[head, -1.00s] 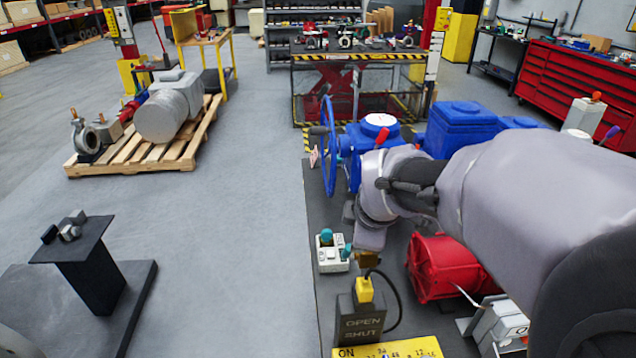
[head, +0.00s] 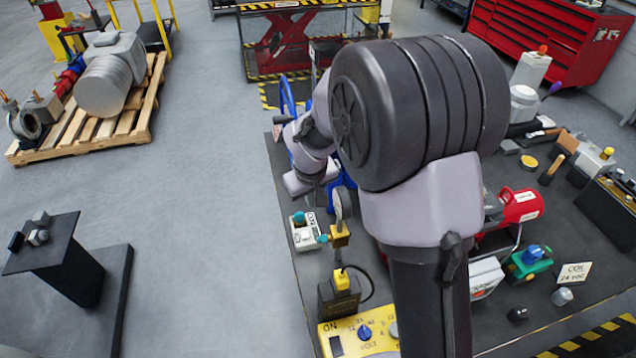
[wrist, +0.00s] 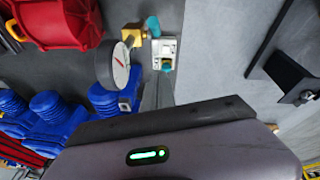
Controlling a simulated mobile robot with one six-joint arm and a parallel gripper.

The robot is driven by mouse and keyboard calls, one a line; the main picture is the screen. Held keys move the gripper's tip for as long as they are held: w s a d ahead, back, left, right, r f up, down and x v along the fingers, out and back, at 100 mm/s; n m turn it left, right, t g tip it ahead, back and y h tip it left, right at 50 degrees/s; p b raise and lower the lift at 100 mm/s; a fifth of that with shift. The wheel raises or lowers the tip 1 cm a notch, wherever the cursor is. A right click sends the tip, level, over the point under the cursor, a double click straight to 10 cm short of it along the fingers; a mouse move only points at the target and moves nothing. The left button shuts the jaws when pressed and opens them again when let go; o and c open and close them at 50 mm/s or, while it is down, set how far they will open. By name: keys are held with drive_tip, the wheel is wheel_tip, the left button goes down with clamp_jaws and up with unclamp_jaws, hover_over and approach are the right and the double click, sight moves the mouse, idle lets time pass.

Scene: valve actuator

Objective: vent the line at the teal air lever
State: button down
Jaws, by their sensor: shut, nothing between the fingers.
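A small white box (head: 306,232) with teal handles stands on the dark mat, left of my arm. One teal knob (head: 299,217) is at its far end. A second teal handle (head: 322,238) is at its right side. I cannot tell which is the air lever. In the wrist view the box (wrist: 163,48) is above centre, with a teal piece (wrist: 153,24) at its top and another teal piece (wrist: 167,65) at its lower end. My gripper (wrist: 158,80) is shut and empty, pointing at the box; contact is unclear. In the head view its fingers are not clear.
A round gauge (wrist: 120,65) on a brass fitting stands close beside the box. A black box with a yellow plug (head: 341,280) and a yellow volt panel (head: 358,335) are nearer. A black pedestal (head: 68,262) stands left. Floor between (head: 205,250) is clear.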

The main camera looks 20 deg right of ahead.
sight(323, 239)
drive_tip(key=f, duration=0.3)
drive_tip(key=d+f+b, duration=0.1)
drive_tip(key=f, duration=0.3)
drive_tip(key=s+f, duration=0.1)
drive_tip(key=f, duration=0.2)
drive_tip(key=shift+s+d+f, duration=0.1)
drive_tip(key=shift+d+f, duration=0.1)
drive_tip(key=shift+f, duration=0.05)
drive_tip(key=shift+s+f, duration=0.2)
drive_tip(key=shift+b, duration=0.3)
